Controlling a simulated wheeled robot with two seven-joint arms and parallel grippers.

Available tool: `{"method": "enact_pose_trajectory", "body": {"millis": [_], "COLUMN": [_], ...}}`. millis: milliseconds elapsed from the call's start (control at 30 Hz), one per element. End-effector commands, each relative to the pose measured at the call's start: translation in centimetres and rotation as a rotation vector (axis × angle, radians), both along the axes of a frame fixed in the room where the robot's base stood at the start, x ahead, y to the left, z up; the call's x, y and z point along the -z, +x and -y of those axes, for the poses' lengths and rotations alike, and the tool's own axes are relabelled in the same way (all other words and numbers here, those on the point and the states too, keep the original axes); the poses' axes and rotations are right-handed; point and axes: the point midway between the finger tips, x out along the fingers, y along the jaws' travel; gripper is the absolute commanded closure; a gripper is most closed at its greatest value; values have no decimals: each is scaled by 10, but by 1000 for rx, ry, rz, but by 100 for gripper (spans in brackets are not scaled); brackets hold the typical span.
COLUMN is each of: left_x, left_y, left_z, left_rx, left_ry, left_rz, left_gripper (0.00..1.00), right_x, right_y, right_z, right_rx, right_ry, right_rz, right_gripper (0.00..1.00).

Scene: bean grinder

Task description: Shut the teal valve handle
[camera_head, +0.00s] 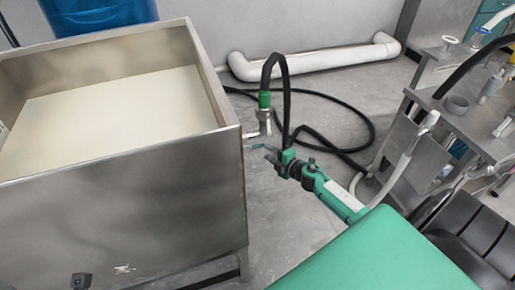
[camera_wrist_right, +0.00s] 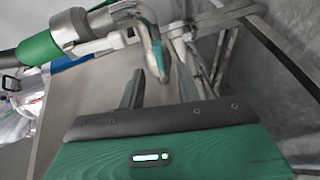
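The teal valve handle (camera_head: 258,146) shows small beside the metal sink's right wall in the head view. In the right wrist view the handle (camera_wrist_right: 158,56) hangs from a metal valve (camera_wrist_right: 92,28) with a green hose fitting (camera_wrist_right: 38,48). My right gripper (camera_head: 271,153) is just right of the handle in the head view. In the wrist view its two fingers (camera_wrist_right: 158,80) are apart, with the handle seen in the gap near the tips. I cannot tell whether a finger touches it. My left gripper is not in view.
A big steel sink (camera_head: 120,215) fills the left. A black hose (camera_head: 345,105) rises from the fitting and loops over the grey floor. A white pipe (camera_head: 310,60) lies at the back. Steel benches with tools (camera_head: 480,125) stand at the right.

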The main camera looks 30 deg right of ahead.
Motion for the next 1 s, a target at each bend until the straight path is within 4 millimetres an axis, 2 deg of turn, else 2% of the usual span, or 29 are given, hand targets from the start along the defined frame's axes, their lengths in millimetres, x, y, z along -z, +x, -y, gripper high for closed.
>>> {"method": "enact_pose_trajectory", "body": {"millis": [200,400,600,867,1000], "left_x": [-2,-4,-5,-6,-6], "left_y": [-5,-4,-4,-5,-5], "left_z": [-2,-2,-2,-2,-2], "left_rx": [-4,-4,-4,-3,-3], "left_ry": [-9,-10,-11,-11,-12], "left_rz": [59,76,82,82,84], "left_gripper": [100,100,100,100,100], "right_x": [7,11,12,12,12], "right_y": [36,58,67,68,68], "right_z": [-6,-10,-12,-12,-12], "right_rx": [0,0,0,0,0], "right_ry": [1,1,1,1,1], "right_rz": [2,1,0,0,0], "right_gripper": [65,65,65,65,89]}}
